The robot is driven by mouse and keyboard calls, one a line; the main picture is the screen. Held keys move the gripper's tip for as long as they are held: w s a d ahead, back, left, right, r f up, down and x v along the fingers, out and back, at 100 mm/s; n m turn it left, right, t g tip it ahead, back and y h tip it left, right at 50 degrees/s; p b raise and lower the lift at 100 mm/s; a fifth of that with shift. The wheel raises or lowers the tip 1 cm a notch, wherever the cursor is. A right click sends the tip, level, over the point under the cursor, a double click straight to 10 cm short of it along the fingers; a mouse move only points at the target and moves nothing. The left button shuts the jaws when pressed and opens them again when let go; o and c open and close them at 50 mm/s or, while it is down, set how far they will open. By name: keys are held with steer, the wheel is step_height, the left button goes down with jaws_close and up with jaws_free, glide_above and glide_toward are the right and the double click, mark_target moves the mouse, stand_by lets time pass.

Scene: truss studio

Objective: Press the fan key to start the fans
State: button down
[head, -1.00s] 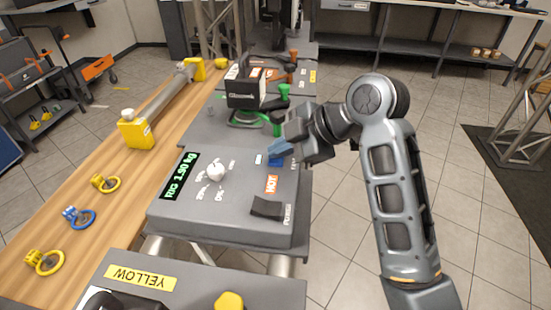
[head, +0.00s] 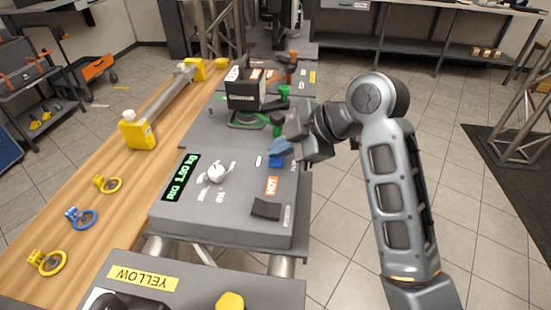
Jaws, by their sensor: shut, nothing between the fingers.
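The grey control console (head: 185,222) carries a blue key (head: 276,161) near its far right edge, beside a small label that my gripper partly covers. I take this to be the fan key, but the label is too small to read surely. My gripper (head: 281,148) is shut and empty, with its tips right at the blue key. I cannot tell whether the tips touch the key or press it down. Part of the key is hidden behind the fingers.
The console also has a black key (head: 266,208), an orange HOT label (head: 272,185), a white knob (head: 216,172) and a green-lettered display (head: 181,178). A black box-shaped device (head: 243,95) and green handles stand behind. A wooden bench (head: 60,224) with clamps lies left.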

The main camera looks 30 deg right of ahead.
mark_target(280, 161)
steer(key=shift+r+p, duration=2.55)
steer(key=shift+r, duration=0.5)
